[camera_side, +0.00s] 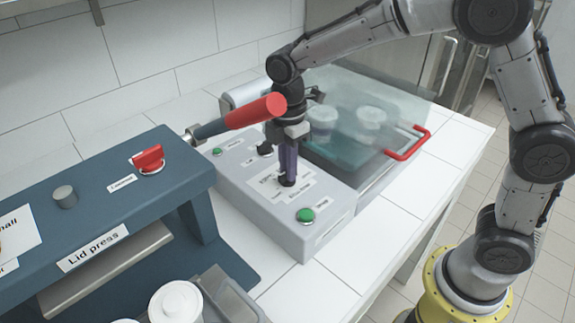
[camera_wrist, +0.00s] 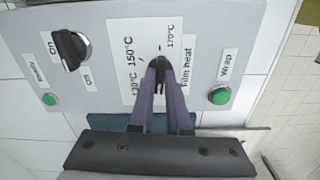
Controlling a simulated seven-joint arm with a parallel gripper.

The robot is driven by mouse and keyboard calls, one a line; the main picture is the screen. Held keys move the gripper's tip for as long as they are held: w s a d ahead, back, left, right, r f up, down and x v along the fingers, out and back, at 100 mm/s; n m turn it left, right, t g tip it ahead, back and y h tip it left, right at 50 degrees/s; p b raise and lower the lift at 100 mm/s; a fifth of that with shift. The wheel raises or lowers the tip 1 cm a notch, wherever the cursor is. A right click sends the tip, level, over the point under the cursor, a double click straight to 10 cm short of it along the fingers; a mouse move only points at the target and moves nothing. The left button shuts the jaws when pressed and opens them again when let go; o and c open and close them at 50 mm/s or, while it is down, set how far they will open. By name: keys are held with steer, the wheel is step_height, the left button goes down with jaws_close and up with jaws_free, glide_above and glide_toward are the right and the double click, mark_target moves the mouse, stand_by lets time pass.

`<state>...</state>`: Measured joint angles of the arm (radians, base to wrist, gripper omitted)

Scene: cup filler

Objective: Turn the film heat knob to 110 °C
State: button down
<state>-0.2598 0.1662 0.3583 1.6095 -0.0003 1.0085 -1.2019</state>
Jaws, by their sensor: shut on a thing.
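The film heat knob (camera_wrist: 159,64) is a small dark knob on the grey control box, with a printed temperature scale around it. In the wrist view 130, 150 and 170 °C can be read; a 110 °C mark is not visible, and part of the dial is covered by my fingers. My gripper (camera_wrist: 160,78) points down with its purple fingers shut on the knob, one on each side. In the side view my gripper (camera_side: 287,180) stands upright over the box, its tips at the dial. Which mark the knob points to I cannot tell.
An on/off knob (camera_wrist: 70,48) and two green buttons, Ready (camera_wrist: 50,99) and Wrap (camera_wrist: 220,95), share the box. A clear cover with a red handle (camera_side: 407,143) stands over cups behind. The blue lid press (camera_side: 100,205) has a red-gripped lever (camera_side: 255,111) close to my gripper.

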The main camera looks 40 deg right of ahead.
steer(key=shift+r+n, duration=0.1)
steer(key=shift+n, duration=0.4)
steer(key=c, duration=0.9)
jaws_free()
step_height(320, 180, up, 14)
steer(key=shift+f, duration=0.15)
